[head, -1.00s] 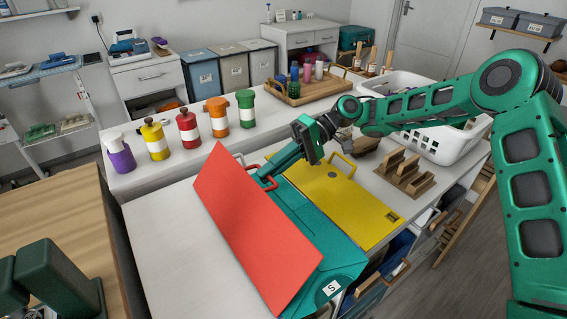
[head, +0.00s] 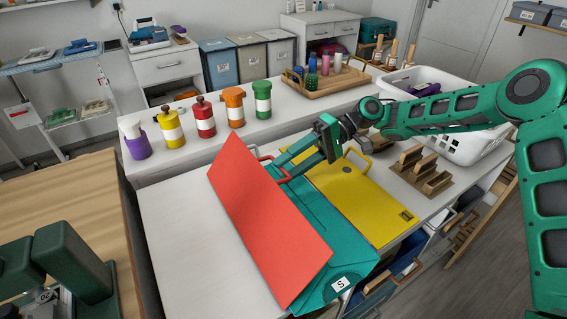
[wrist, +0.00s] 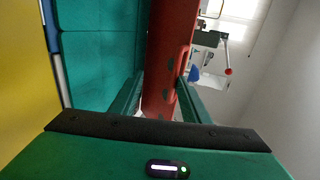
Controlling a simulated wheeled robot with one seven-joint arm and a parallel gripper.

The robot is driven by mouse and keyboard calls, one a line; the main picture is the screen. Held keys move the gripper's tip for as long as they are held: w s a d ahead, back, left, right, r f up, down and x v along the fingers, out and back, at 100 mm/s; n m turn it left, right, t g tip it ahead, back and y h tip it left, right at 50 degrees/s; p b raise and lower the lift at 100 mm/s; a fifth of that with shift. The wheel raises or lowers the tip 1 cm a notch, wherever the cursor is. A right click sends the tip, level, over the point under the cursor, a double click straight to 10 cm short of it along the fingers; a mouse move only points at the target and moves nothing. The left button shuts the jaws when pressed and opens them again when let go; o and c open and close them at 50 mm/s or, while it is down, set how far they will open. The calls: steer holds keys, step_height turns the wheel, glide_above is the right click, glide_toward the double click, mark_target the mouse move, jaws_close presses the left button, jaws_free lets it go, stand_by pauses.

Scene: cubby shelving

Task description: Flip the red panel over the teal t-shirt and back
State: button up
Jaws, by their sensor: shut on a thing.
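The red panel (head: 262,222) stands raised at a steep tilt along the left side of the teal t-shirt, with its flat face to the left. The teal t-shirt (head: 322,232) lies to the right, partly hidden behind the panel. My gripper (head: 288,165) reaches in from the right at the panel's handle side. In the wrist view, the red panel (wrist: 158,60) lies between my two fingers, and my gripper is shut on it. The exact contact is hard to see.
A yellow panel (head: 362,195) with a handle lies flat right of the t-shirt. Several colored bottles (head: 205,118) stand behind on the ledge. A wooden tray (head: 325,84), a white basket (head: 470,145) and wooden holders (head: 425,170) are farther back and right. The white worktop (head: 185,225) at left is clear.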

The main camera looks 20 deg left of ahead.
steer(key=shift+w+d+f, duration=0.1)
steer(key=shift+w+f, duration=0.05)
steer(key=shift+f, duration=0.1)
steer(key=v, duration=1.1)
steer(key=shift+r, duration=0.1)
